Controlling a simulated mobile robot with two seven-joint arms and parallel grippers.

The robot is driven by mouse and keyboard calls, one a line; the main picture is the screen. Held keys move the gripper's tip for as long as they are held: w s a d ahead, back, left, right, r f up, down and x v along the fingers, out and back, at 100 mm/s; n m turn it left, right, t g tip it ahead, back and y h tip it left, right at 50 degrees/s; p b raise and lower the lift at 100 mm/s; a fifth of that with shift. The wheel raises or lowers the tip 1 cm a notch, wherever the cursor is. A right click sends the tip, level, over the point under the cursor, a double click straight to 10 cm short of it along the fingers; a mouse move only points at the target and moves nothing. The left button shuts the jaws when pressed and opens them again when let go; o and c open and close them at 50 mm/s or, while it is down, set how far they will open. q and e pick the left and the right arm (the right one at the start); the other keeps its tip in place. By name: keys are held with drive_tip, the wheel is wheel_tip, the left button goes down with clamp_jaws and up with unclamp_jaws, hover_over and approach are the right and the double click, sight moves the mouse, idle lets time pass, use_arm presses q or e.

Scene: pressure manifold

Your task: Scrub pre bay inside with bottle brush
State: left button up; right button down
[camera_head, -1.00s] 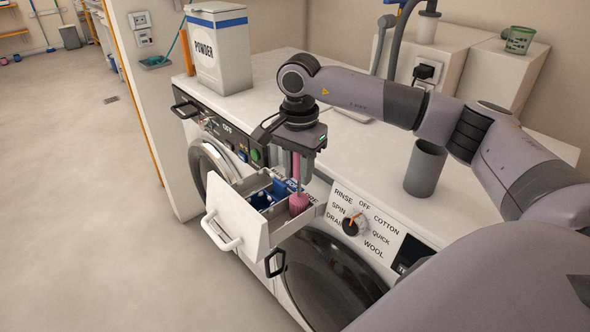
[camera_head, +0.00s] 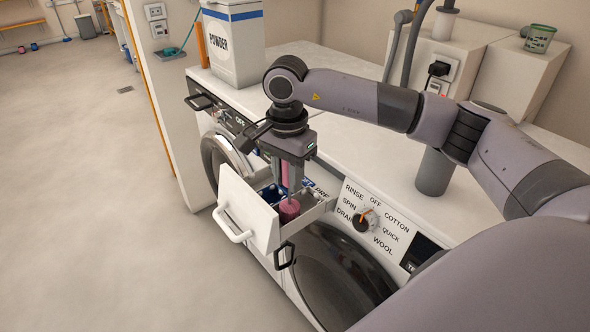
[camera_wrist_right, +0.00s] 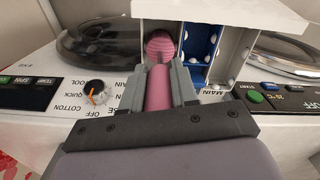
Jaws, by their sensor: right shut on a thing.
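The detergent drawer (camera_head: 252,212) is pulled out of the washing machine, with a white front and handle. My right gripper (camera_head: 291,176) points down above it, shut on the pink bottle brush (camera_head: 289,209). The brush's bristled head is at the compartment nearer the dial, by the PRE label (camera_head: 320,194), close to the drawer front. In the right wrist view the brush head (camera_wrist_right: 160,46) shows between that bay's walls, left of the blue-lined compartment (camera_wrist_right: 199,50). Whether the bristles touch a wall or floor I cannot tell. My left gripper is out of view.
A powder box (camera_head: 233,45) stands on the worktop at the back left. A grey cylindrical cup (camera_head: 435,172) stands on the worktop, behind my right arm. The dial (camera_head: 366,220) and round door (camera_head: 345,272) are right of the drawer. The floor at left is open.

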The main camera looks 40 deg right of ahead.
drive_tip(key=shift+d+b, duration=0.3)
drive_tip(key=shift+d, duration=0.5)
idle(0.7)
drive_tip(key=shift+r, duration=0.1)
drive_tip(key=shift+r+p, duration=2.55)
drive_tip(key=shift+r, duration=1)
drive_tip(key=shift+w, duration=0.1)
